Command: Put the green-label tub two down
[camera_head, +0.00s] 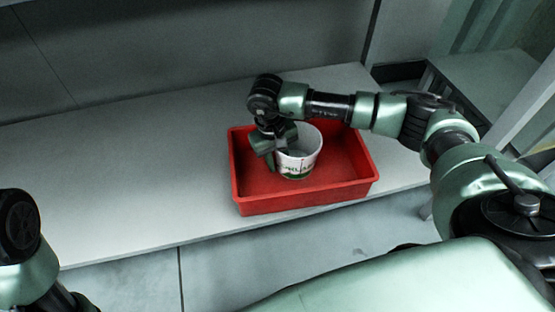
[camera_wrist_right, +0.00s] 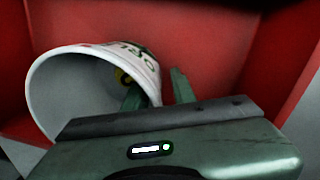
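The tub (camera_head: 299,164) is white with dark lettering and a green band low on its side. It is in the red crate (camera_head: 305,198) in the head view, open end up and perhaps slightly tilted. My right gripper (camera_head: 272,157) is at the tub's left rim. In the right wrist view, the tub (camera_wrist_right: 95,65) lies at the left, and the fingers (camera_wrist_right: 157,92) straddle its wall, one inside and one outside. A gap shows between the outer finger and the wall, so the gripper looks open. My left gripper is out of view.
The red crate stands on a long pale bench (camera_head: 130,180), near its front edge. The crate's right part is empty. The bench is clear left of the crate. A wall stands behind, and a second pale surface (camera_head: 485,75) is at the upper right.

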